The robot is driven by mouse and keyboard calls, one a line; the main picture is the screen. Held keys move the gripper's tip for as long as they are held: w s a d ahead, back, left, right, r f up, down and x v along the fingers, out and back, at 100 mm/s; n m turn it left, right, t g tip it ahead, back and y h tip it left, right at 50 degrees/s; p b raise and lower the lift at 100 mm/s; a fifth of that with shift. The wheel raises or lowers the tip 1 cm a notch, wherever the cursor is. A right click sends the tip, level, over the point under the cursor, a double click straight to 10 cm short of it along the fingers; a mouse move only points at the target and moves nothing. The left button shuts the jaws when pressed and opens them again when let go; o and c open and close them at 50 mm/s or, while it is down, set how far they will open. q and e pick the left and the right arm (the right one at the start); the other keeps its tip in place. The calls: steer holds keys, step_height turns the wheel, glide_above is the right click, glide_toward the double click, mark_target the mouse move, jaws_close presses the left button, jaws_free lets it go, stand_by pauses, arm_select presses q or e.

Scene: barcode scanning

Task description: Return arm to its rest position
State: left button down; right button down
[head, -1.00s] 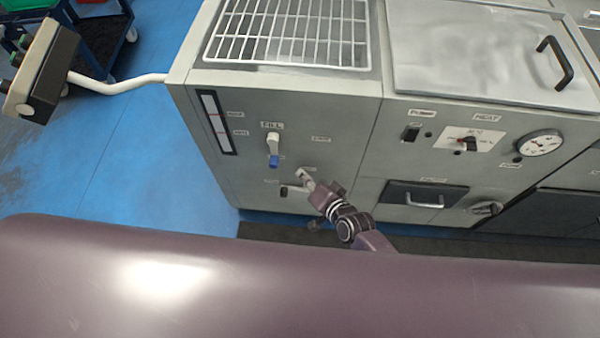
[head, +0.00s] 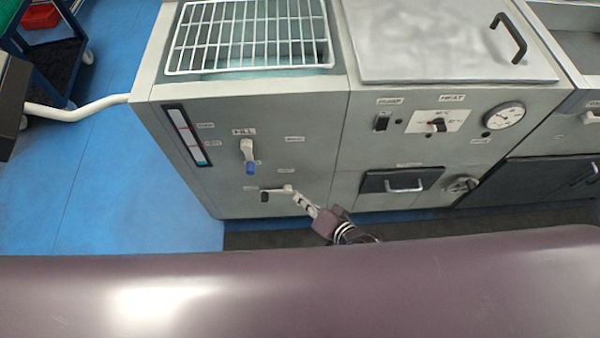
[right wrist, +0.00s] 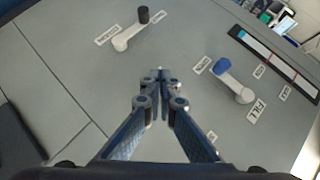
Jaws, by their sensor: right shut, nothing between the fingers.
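My right gripper (head: 303,204) is in front of the lower left of the grey cabinet's front panel in the head view, with part of its arm showing behind it. In the right wrist view its two fingers (right wrist: 160,80) meet at the tips with nothing between them. The black-knobbed lever (head: 275,194) is just left of the fingertips in the head view. It also shows in the right wrist view (right wrist: 126,36), visibly apart from the fingers. My left gripper is in neither view.
The FILL handle with a blue end (head: 247,150) is above the lever; in the wrist view it (right wrist: 234,84) is right of the fingers. A heat dial (head: 437,125), gauge (head: 503,116) and drawer handle (head: 404,187) are farther right. Blue floor (head: 100,190) is open on the left.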

steer(key=s+d+f+n+g+h, duration=0.2)
steer(key=s+d+f, duration=0.2)
steer(key=d+f, duration=0.3)
steer(key=s+d+f+n+g+h, duration=0.15)
steer(key=s+d+f, duration=0.35)
steer(key=f, duration=0.5)
steer(key=s+d+f+n+g+h, duration=0.1)
steer(key=s+d+f, duration=0.2)
steer(key=s, duration=0.4)
steer(key=s+d+f+n+g+h, duration=0.1)
steer(key=s+d+f+g, duration=0.1)
steer(key=s, duration=0.6)
steer(key=s+d+f+n+g+h+p, duration=0.1)
steer(key=s+d+f+g+h, duration=0.1)
steer(key=s+f, duration=0.3)
steer(key=s+d, duration=0.1)
steer(key=s, duration=0.2)
steer(key=shift+s+d, duration=0.2)
steer(key=shift+d, duration=0.2)
steer(key=shift+n, duration=0.25)
steer(key=shift+s+r, duration=0.2)
